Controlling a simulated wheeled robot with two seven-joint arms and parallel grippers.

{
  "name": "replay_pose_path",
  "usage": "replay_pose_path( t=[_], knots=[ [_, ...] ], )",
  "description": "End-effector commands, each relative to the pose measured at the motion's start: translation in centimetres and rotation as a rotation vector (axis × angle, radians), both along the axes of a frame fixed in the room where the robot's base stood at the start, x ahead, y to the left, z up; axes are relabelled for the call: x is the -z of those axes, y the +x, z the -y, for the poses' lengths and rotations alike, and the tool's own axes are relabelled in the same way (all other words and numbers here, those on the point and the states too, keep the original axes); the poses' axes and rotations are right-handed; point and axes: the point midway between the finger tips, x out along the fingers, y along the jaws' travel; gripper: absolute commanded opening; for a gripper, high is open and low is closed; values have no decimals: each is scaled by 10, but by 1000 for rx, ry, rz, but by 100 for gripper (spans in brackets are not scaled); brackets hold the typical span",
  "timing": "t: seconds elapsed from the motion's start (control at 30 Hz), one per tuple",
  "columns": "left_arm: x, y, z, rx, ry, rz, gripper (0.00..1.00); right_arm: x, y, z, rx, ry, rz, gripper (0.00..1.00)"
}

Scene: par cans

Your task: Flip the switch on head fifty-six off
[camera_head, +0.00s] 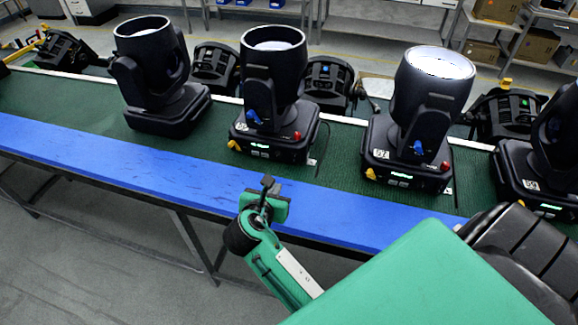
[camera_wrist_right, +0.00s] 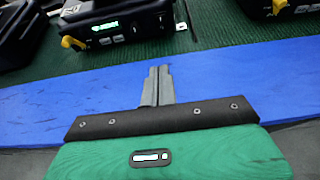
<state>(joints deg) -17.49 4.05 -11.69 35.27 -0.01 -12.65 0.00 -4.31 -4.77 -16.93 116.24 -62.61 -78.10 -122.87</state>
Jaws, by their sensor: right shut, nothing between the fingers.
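The second moving head from the left (camera_head: 272,80) stands upright on the green belt. Its label (camera_head: 241,127) is too small to read surely; the head to its right (camera_head: 420,110) reads 57. The second head's base carries a lit green display (camera_head: 259,145), a yellow knob (camera_head: 233,145), a blue knob and a red knob. I cannot make out the switch's position. In the wrist view its base (camera_wrist_right: 120,25) is at upper left. My right gripper (camera_head: 268,183) is shut and empty over the blue strip, in front of this base and apart from it. My left gripper is not in view.
The blue front strip (camera_head: 100,150) is clear. Another head (camera_head: 155,75) stands to the left and one (camera_head: 545,170) at the far right. More dark units (camera_head: 325,80) stand behind. Shelves with boxes (camera_head: 535,45) are at the back.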

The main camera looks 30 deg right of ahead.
Motion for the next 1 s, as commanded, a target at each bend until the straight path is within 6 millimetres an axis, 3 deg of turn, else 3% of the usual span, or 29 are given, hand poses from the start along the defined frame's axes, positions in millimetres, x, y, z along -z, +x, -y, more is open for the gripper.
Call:
replay_pose_path(
  t=[0.17, 0.6, 0.7, 1.0],
  knots=[
    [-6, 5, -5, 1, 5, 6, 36, 4, 9, 10, 0, -2, 0, 0],
    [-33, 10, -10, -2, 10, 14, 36, 40, 62, 72, 1, -2, -1, 0],
    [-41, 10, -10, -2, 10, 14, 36, 40, 72, 84, 1, -2, -1, 0],
    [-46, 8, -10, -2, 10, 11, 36, 47, 85, 99, 1, 0, 0, 0]
  ],
)
